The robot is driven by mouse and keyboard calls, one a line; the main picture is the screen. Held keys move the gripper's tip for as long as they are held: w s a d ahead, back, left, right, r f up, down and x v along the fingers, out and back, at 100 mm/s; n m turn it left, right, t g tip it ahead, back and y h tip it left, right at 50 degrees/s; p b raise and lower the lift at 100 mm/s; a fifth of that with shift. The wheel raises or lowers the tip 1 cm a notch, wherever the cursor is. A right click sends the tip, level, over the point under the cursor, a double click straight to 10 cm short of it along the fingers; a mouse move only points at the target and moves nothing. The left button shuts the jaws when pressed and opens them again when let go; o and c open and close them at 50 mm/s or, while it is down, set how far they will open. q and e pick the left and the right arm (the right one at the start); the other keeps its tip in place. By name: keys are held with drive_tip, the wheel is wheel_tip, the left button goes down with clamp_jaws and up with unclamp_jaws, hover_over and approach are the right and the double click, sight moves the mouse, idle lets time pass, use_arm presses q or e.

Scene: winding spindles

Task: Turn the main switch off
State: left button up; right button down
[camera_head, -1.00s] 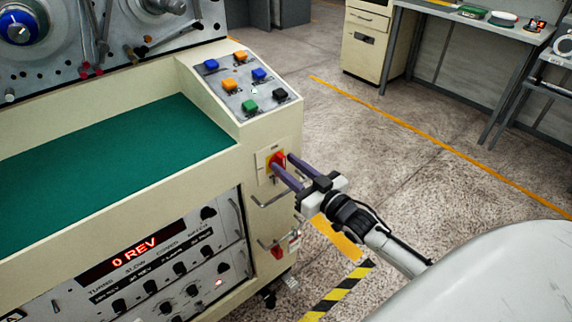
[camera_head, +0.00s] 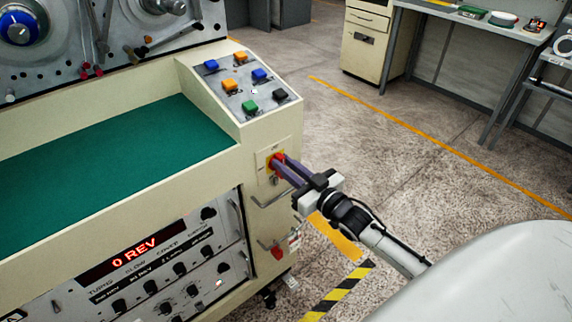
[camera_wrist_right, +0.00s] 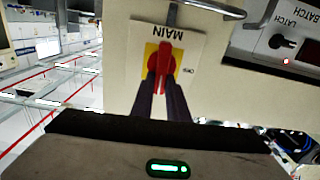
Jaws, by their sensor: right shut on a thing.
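The main switch is a red rotary knob (camera_wrist_right: 161,62) on a yellow plate, with the word MAIN beside it in the right wrist view. In the head view the switch (camera_head: 272,163) sits on the end face of the cream machine cabinet, below the button panel. My right gripper (camera_head: 281,164) is shut on the red knob, its purple fingers on either side of it. The fingers (camera_wrist_right: 160,78) also flank the knob in the right wrist view and hide part of it. My left gripper is not in view.
A metal handle (camera_head: 273,199) sticks out just below the switch, with a second red knob (camera_head: 277,252) lower down. Several coloured buttons (camera_head: 240,83) are on the sloped panel above. The display (camera_head: 127,254) reads 0 REV. Open floor lies to the right.

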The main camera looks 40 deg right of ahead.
drive_tip(key=n, duration=0.5)
drive_tip(key=a+n, duration=0.1)
drive_tip(key=n, duration=0.2)
drive_tip(key=shift+a+f+p, duration=0.1)
drive_tip(key=shift+f+p, duration=0.15)
drive_tip(key=shift+p, duration=0.15)
drive_tip(key=n, duration=0.3)
drive_tip(key=shift+s+a+f+n+b, duration=0.1)
drive_tip(key=shift+a+f+n+b, duration=0.1)
drive_tip(key=shift+f+n+b, duration=0.15)
drive_tip(key=n, duration=0.2)
drive_tip(key=n+b, duration=0.1)
drive_tip(key=n, duration=0.1)
drive_tip(key=shift+a+f+n+b, duration=0.15)
drive_tip(key=shift+f+n+b, duration=0.1)
drive_tip(key=shift+f+b, duration=0.1)
drive_tip(key=shift+n, duration=0.8)
drive_tip(key=c, duration=1.7)
unclamp_jaws()
